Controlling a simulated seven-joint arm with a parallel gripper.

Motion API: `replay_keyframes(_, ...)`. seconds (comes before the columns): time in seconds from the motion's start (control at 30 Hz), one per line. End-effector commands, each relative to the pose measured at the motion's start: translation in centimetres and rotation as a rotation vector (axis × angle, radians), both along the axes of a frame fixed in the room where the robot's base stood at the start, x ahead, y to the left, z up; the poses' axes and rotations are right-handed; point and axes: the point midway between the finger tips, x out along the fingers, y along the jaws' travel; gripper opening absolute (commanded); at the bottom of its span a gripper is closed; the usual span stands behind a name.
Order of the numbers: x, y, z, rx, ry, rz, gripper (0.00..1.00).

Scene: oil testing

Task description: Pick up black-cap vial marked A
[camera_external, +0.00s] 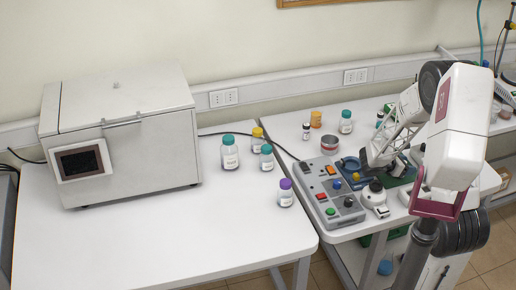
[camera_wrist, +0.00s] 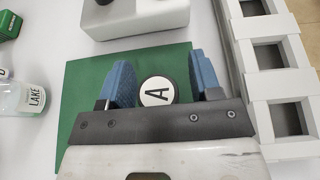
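The vial's black cap (camera_wrist: 157,91), with a round white label reading A, shows from above in the wrist view over a green mat (camera_wrist: 80,85). The vial's body is hidden below its cap. My gripper (camera_wrist: 160,72) has its two blue fingers apart, one on each side of the cap. The left finger looks very near the cap's edge, and a gap shows at the right finger. Contact cannot be told. In the external view my gripper (camera_external: 377,160) is low over the green mat (camera_external: 398,181), and I cannot make out the vial under it.
A white rack (camera_wrist: 233,50) with square openings runs along the right of the mat. A pale device (camera_wrist: 135,18) stands beyond it. A bottle labelled LAKE (camera_wrist: 30,98) is at left. A grey control box (camera_external: 325,196) stands left of my gripper. Several capped bottles stand farther left.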

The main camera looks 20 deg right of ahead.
Motion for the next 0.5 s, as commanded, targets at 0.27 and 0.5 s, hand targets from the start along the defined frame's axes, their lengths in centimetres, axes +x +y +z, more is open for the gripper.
replay_keyframes(0.27, 0.0, 0.01, 0.0, 0.0, 0.0, 0.0, 0.15)
replay_keyframes(0.5, 0.0, 0.01, 0.01, 0.0, 0.0, 0.0, 0.09)
